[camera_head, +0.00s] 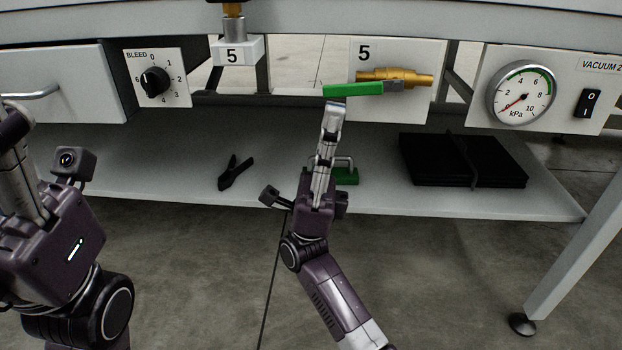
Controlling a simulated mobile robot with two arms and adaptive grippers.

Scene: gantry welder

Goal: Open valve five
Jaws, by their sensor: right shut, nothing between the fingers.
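Valve five is a brass valve (412,77) on a white panel marked 5. Its green lever (354,89) lies roughly level, along the brass body, and reaches out to the left from the grey pivot. My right gripper (335,106) is shut and empty. Its tips are just under the left end of the lever; I cannot tell if they touch it. My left gripper (12,112) is at the left edge, partly cut off, well away from the valve; its jaw state is unclear.
A BLEED knob (154,81), a hanging label 5 (237,52), a pressure gauge (520,93) and a power switch (589,103) line the bench front. The shelf (378,199) below holds a black clamp (235,172), a green-based item (346,174) and a black folded stack (433,160).

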